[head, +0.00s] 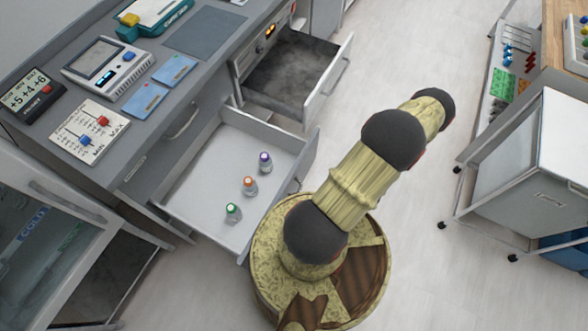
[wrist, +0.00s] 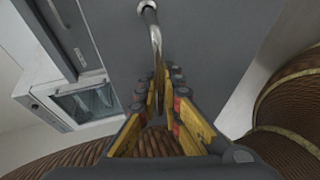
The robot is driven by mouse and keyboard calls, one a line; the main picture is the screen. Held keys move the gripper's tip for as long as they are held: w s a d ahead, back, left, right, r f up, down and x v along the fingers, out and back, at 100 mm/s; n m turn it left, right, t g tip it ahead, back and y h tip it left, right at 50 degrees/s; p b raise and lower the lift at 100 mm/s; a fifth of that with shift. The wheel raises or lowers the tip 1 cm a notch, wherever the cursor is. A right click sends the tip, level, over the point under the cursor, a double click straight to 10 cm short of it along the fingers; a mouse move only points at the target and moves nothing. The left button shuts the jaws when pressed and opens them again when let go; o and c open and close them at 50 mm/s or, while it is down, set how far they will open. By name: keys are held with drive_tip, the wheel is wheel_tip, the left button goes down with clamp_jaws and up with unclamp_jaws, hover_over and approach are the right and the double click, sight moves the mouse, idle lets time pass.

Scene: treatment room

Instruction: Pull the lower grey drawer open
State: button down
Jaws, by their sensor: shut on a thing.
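The lower grey drawer (head: 186,199) stands well open below the counter in the head view. Its inside is pale, and three small vials with purple, orange (head: 249,186) and green caps stand in it. In the wrist view its plain grey front (wrist: 215,45) fills the middle, with a curved metal handle (wrist: 155,38). My gripper (wrist: 160,95) is shut on this handle, its yellow fingers on either side of the bar. In the head view my gripper is hidden behind my arm. An upper drawer with its own handle (head: 183,124) is shut above.
A second drawer, with a dark interior (head: 290,75), stands open behind the lower one. A glass-fronted cold cabinet (head: 45,240) is at left. A trolley (head: 535,150) stands at right. Pale floor (head: 400,60) between is clear.

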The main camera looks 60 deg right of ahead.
drive_tip(key=shift+r, duration=0.1)
drive_tip(key=c, duration=2)
unclamp_jaws()
drive_tip(key=shift+o, duration=0.4)
drive_tip(key=shift+s+d, duration=0.1)
drive_tip(key=v, duration=1.1)
drive_tip(key=shift+s, duration=0.4)
drive_tip(key=shift+d+r, duration=0.15)
